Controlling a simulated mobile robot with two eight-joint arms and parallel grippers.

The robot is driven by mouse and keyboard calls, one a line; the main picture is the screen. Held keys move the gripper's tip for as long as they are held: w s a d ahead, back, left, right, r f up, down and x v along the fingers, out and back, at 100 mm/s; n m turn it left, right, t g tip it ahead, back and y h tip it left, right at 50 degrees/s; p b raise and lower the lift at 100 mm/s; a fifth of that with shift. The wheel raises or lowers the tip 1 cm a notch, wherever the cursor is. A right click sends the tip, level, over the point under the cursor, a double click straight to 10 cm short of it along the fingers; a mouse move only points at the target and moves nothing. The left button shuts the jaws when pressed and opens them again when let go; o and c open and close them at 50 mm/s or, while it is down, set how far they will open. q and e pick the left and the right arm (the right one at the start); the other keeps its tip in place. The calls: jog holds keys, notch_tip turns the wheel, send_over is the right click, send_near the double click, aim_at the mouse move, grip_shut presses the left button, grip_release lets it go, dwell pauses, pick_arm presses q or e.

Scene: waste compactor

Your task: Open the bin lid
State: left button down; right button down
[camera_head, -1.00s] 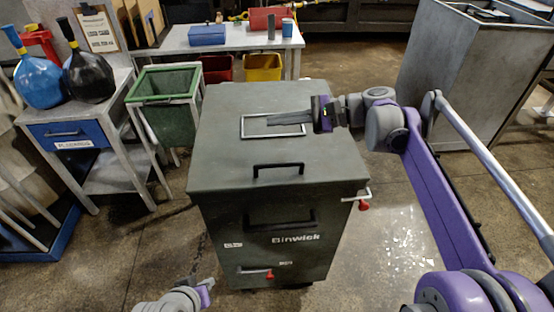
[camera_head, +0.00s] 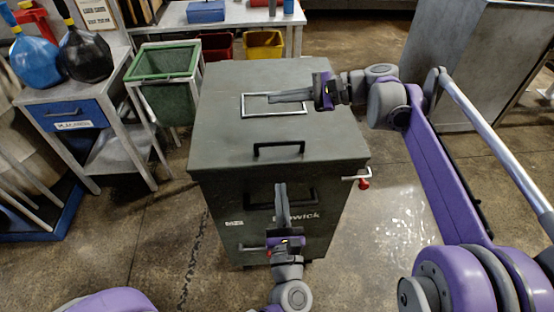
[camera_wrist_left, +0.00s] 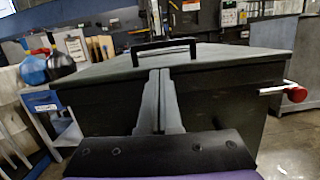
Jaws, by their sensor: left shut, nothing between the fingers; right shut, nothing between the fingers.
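The dark green-grey bin (camera_head: 225,205) stands in the middle with its flat lid (camera_head: 225,140) closed. A black bar handle (camera_head: 279,150) sits near the lid's front edge; it also shows in the left wrist view (camera_wrist_left: 163,46). My left gripper (camera_head: 281,187) is shut and empty, fingers pointing up in front of the bin's front face, below the handle. In the left wrist view its fingertips (camera_wrist_left: 159,70) are just below the lid's front edge; I cannot tell if they touch. My right gripper (camera_head: 270,98) is shut and empty above the silver frame (camera_head: 256,111) on the lid.
A red-tipped lever (camera_head: 363,183) sticks out on the bin's right side. A green bin (camera_head: 178,100) and a side table (camera_head: 117,140) with blue and black bottles stand left. A bench (camera_head: 235,17) is behind. A large grey box (camera_head: 475,65) stands back right. Floor is clear front left.

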aim_at(277, 163)
pick_arm(q)
jog(key=shift+n, duration=0.4)
jog(key=w, duration=0.3)
jog(key=w+r, duration=0.1)
jog(key=w, duration=0.5)
jog(key=shift+w+r, duration=0.35)
jog(key=shift+r, duration=0.1)
jog(key=shift+w+r, duration=0.1)
jog(key=shift+r, duration=1.5)
pick_arm(e)
jog(key=c, duration=1.1)
grip_release()
